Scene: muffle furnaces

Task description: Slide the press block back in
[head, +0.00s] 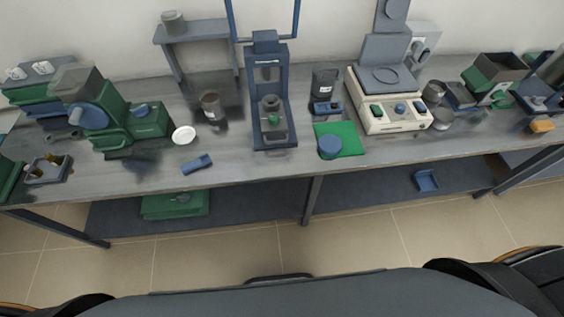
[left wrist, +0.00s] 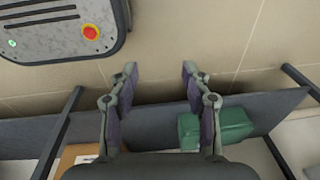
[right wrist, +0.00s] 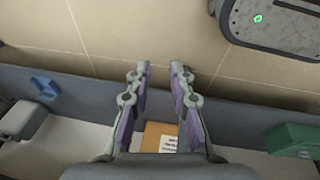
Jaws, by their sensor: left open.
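A blue press frame (head: 284,120) stands upright on the bench at the middle of the head view. My left gripper (left wrist: 159,70) is open and empty in the left wrist view, pointing toward the floor beside the bench's lower shelf. My right gripper (right wrist: 160,68) is open and empty in the right wrist view, also over the floor. Neither gripper shows in the head view, and both are away from the press.
The grey bench (head: 235,170) is crowded. A green machine (head: 115,130) stands left of the press, a white balance-like device (head: 395,122) right. A blue piece (head: 198,163) lies near the front edge. A green mat (head: 349,138) carries a blue cylinder (head: 330,147). A green box (head: 175,205) sits below.

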